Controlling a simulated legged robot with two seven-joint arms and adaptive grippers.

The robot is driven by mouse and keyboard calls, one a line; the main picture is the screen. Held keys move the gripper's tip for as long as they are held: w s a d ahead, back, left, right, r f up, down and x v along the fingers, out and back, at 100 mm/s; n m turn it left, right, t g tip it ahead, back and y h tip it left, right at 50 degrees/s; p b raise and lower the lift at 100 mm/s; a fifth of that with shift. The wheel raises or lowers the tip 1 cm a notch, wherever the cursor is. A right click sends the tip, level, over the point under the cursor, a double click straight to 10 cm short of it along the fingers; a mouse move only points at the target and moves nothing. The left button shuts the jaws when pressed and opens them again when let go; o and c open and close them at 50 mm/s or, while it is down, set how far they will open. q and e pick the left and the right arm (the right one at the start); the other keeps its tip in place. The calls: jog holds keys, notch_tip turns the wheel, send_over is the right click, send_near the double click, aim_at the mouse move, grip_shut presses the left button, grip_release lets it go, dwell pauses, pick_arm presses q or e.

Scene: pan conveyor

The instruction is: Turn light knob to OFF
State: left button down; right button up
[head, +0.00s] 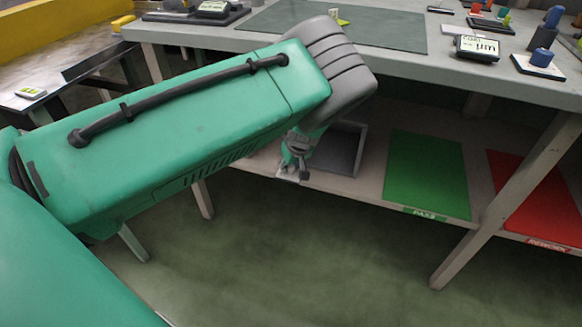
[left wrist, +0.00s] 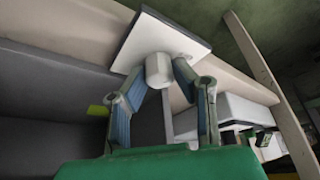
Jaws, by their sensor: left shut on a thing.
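The light knob (left wrist: 158,69) is a pale, short cylinder standing out from a square white plate (left wrist: 163,33) with a dark edge. In the left wrist view, my left gripper (left wrist: 160,76) has one finger on each side of the knob and is shut on it. No mark on the knob shows its setting. The knob is hidden there. My right gripper is not in view.
The lower shelf (head: 376,192) holds a grey tray (head: 340,148), a green mat (head: 428,175) and a red mat (head: 540,200). A table leg (head: 505,205) slants down on the right. The tabletop (head: 415,66) above carries displays and small coloured blocks. The floor in front is clear.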

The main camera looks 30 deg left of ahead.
pick_arm(q)
jog(key=shift+d, duration=0.15)
jog(key=c, duration=1.3)
grip_release()
jog(key=shift+c, duration=0.2)
jog(key=shift+r, duration=0.1)
jog(key=shift+r, duration=0.25)
jog(key=v, duration=1.1)
jog(key=shift+d, duration=0.1)
